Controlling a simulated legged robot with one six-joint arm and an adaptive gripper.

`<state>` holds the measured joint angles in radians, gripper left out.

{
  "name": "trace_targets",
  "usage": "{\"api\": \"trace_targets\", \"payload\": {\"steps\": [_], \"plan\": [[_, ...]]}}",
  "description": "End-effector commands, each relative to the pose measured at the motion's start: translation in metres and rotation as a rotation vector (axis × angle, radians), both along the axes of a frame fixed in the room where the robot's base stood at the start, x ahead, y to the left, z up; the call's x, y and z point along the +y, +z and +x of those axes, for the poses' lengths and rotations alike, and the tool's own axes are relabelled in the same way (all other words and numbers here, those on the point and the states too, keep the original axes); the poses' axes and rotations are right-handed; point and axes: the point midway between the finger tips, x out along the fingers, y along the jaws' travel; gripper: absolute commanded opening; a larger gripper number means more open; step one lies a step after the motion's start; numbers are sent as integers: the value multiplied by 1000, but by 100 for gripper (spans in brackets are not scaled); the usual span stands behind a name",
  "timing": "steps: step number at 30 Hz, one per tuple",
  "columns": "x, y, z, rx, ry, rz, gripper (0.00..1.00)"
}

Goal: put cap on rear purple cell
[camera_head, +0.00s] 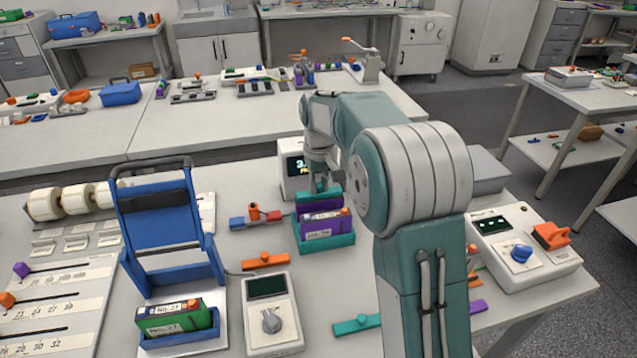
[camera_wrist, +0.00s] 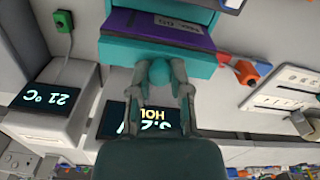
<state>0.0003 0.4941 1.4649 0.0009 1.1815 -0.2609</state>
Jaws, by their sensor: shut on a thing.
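In the wrist view the cap lies close against the purple cell (camera_wrist: 165,29). I cannot tell whether it is fully seated.
A meter with a lit display (camera_head: 295,170) stands close behind my gripper. A blue stand (camera_head: 165,230) with a raised back holds a green cell (camera_head: 175,318) at front left. A grey meter (camera_head: 270,312) is in front. An orange-levered box (camera_head: 520,245) stands right.

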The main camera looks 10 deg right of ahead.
Motion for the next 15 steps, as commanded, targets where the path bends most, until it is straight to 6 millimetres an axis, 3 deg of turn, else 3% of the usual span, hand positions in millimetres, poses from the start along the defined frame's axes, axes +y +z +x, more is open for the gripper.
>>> {"api": "trace_targets", "payload": {"steps": [12, 13, 15], "plan": [[0, -1, 0, 0, 0, 0, 0], [0, -1, 0, 0, 0, 0, 34], [0, -1, 0, 0, 0, 0, 65]]}}
